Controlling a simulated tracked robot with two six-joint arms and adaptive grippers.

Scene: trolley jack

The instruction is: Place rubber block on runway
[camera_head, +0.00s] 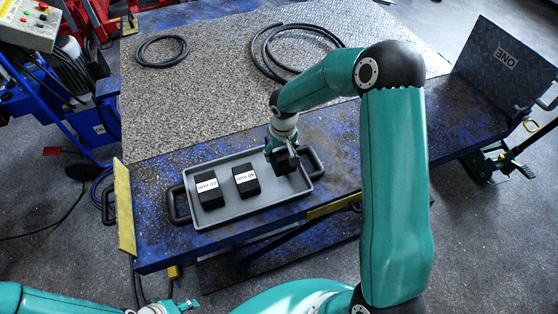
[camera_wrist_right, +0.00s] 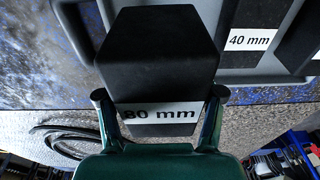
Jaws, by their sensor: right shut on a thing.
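My right gripper (camera_head: 284,150) is shut on a black rubber block (camera_head: 286,162) at the right end of a grey tray (camera_head: 228,219). In the right wrist view the block (camera_wrist_right: 155,60) sits between the two fingertips (camera_wrist_right: 160,98), and its white label reads 80 mm. I cannot tell whether it is clear of the tray floor. Two more black blocks, one at the left (camera_head: 209,190) and one in the middle (camera_head: 246,181), lie in the tray. The tray stands on the worn blue runway surface (camera_head: 385,150). My left gripper (camera_head: 188,304) is partly cut off at the bottom edge.
A grey speckled surface (camera_head: 200,100) spans behind the blue strip, with black hoses (camera_head: 162,51) on it. A tilted plate marked ONE (camera_head: 505,62) stands at the right end. A yellow-edged flap (camera_head: 124,210) is at the left. The blue strip right of the tray is clear.

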